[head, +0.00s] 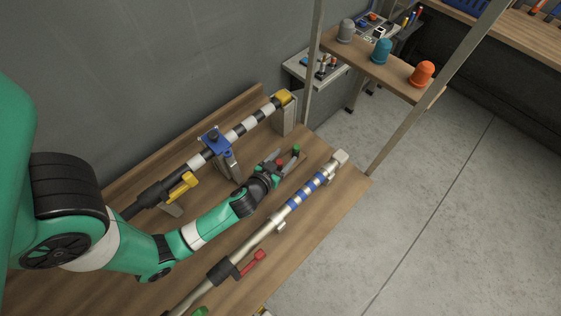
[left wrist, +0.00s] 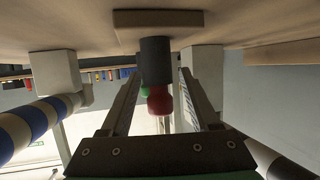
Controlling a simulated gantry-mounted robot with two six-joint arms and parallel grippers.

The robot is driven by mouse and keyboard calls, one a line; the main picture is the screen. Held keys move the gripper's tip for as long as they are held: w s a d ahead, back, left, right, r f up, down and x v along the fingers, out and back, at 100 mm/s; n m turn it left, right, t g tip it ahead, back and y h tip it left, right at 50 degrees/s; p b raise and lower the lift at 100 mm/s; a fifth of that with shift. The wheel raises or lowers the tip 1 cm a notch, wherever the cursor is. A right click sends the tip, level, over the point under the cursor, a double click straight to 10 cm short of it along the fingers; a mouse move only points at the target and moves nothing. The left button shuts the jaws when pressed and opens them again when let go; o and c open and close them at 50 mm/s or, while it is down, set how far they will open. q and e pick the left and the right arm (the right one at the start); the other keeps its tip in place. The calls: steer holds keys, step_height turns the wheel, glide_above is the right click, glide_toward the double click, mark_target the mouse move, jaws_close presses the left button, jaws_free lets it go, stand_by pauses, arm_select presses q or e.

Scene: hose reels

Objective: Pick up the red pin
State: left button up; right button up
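The red pin (head: 281,162) stands on a small holder on the wooden bench, beside a green pin (head: 296,149). My left gripper (head: 276,169) is low over the bench at the red pin. In the left wrist view, which shows the bench at the top, the red pin's end (left wrist: 158,101) and its dark grey body (left wrist: 155,62) lie between the two fingers of my left gripper (left wrist: 160,78). A gap shows on the right side; the fingers look open around the pin. The green pin (left wrist: 150,104) is mostly hidden behind it. My right gripper is not in view.
A black-and-white striped bar (head: 250,123) with a blue clamp (head: 214,140) runs behind my left arm. A blue-and-silver striped bar (head: 306,190) with a red lever (head: 252,262) runs in front. A shelf (head: 375,66) with three domed pieces stands beyond the bench.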

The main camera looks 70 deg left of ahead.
arm_select(q)
jaws_close()
